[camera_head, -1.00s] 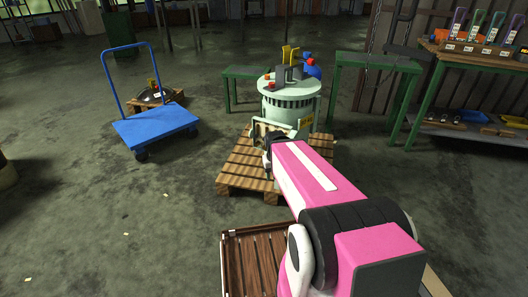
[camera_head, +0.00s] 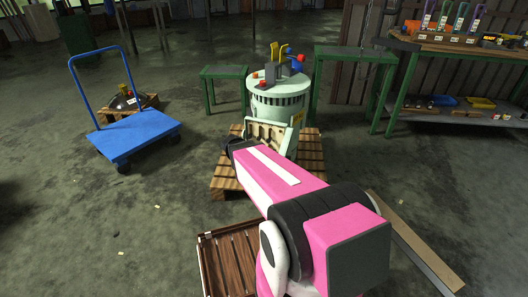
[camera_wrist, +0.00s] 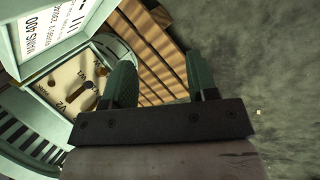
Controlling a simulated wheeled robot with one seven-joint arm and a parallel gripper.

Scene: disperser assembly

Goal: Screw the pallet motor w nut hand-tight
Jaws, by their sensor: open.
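The pallet motor (camera_head: 278,105) is a pale green drum-shaped machine on a wooden pallet, with a beige panel on its near side. In the wrist view, its beige panel (camera_wrist: 75,85) with printed marks fills the left. A small brownish knob or nut (camera_wrist: 102,70) and a dark lever-like part (camera_wrist: 86,101) sit on this panel; I cannot tell which is the w nut. My gripper (camera_wrist: 161,78) is open, with two green fingers apart and nothing seen between them. It is beside the panel, over the pallet's edge. In the head view my fingers cannot be made out.
The wooden pallet (camera_head: 312,165) lies under the motor. A blue cart (camera_head: 135,137) stands at left, before another pallet with parts. Green tables (camera_head: 355,54) stand behind and a workbench (camera_head: 460,45) at right. A brown crate (camera_head: 228,262) lies in front.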

